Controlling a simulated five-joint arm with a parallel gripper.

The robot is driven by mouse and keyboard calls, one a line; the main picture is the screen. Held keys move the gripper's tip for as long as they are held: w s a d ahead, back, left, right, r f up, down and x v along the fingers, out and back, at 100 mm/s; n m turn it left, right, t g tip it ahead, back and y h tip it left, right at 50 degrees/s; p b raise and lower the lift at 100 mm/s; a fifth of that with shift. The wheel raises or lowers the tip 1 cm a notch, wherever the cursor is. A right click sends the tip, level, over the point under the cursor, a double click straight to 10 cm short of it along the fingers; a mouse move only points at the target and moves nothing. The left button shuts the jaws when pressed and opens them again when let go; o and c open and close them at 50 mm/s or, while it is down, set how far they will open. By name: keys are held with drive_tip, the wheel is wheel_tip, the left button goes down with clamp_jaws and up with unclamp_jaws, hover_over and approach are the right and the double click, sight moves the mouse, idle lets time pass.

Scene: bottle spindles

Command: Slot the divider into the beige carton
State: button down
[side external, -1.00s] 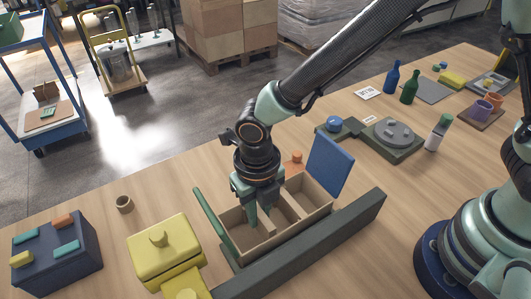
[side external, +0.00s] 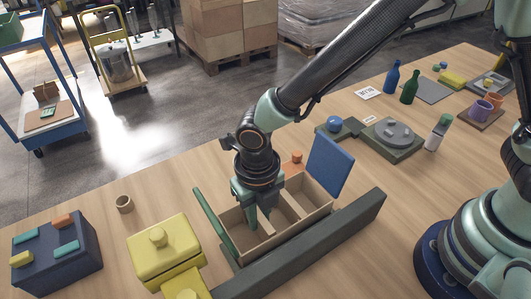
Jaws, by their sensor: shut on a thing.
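The beige carton (side external: 276,241) stands open on the table, with a green flap (side external: 213,222) on its left and a blue flap (side external: 329,166) on its right. A beige divider (side external: 289,206) runs across its inside, between the left and right spaces. My gripper (side external: 262,218) points down into the carton, left of the middle, with its fingertips below the rim. It is shut on the divider, but the fingers hide the place of contact. I cannot tell whether the divider's lower edge touches the carton floor.
A long dark grey rail (side external: 320,240) lies along the carton's near side. A small orange object (side external: 296,158) is behind the carton. The table left of the carton's far side is clear.

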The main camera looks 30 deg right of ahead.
drive_tip(key=c, duration=0.7)
unclamp_jaws()
drive_tip(key=shift+c, duration=0.2)
drive_tip(key=shift+r, duration=0.1)
drive_tip(key=shift+r, duration=3.45)
